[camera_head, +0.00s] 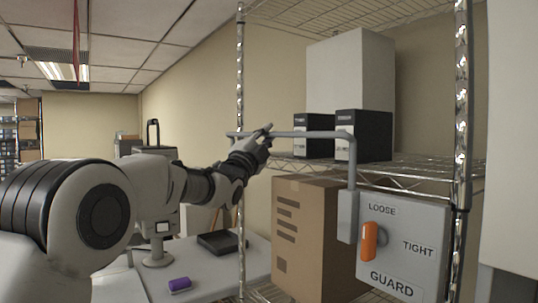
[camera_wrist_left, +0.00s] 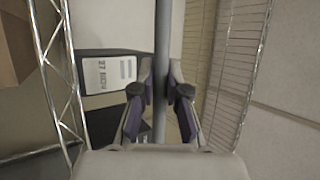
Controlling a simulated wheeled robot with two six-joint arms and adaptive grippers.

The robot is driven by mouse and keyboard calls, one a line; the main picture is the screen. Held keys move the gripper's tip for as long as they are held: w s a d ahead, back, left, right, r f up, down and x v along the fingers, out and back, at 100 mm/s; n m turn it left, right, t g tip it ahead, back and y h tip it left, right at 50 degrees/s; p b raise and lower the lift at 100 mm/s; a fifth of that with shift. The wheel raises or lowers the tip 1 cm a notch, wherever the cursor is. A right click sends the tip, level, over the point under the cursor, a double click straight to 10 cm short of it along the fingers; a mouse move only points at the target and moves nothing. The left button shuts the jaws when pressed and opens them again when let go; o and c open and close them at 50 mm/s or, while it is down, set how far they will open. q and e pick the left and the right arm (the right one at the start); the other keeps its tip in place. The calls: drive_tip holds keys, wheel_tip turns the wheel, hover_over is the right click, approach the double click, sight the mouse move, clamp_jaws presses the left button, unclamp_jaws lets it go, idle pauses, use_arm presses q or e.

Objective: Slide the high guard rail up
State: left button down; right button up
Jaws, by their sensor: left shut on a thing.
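The guard rail (camera_head: 300,134) is a grey bar that runs level across the front of the wire rack, then bends down at its right end into a sleeve beside the guard panel (camera_head: 410,240). The panel reads LOOSE, TIGHT and GUARD. Its orange knob (camera_head: 370,241) stands upright, below the word LOOSE. My left gripper (camera_head: 266,138) is shut on the rail near its left end. In the left wrist view the rail (camera_wrist_left: 162,40) passes between the two fingers (camera_wrist_left: 160,95). My right gripper is not in view.
Two black boxes (camera_head: 374,136) and a tall white box (camera_head: 350,75) stand on the wire shelf (camera_head: 430,170) behind the rail. A cardboard box (camera_head: 315,235) is below. Chrome posts (camera_head: 241,200) flank the rack. A grey table (camera_head: 215,275) holds a purple object (camera_head: 180,285).

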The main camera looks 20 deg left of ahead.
use_arm(q)
drive_tip(key=shift+s+r, duration=0.1)
drive_tip(key=shift+r, duration=0.45)
drive_tip(key=c, duration=1.2)
unclamp_jaws()
drive_tip(key=shift+d, duration=0.15)
drive_tip(key=v, duration=1.2)
drive_tip(key=shift+f, duration=0.15)
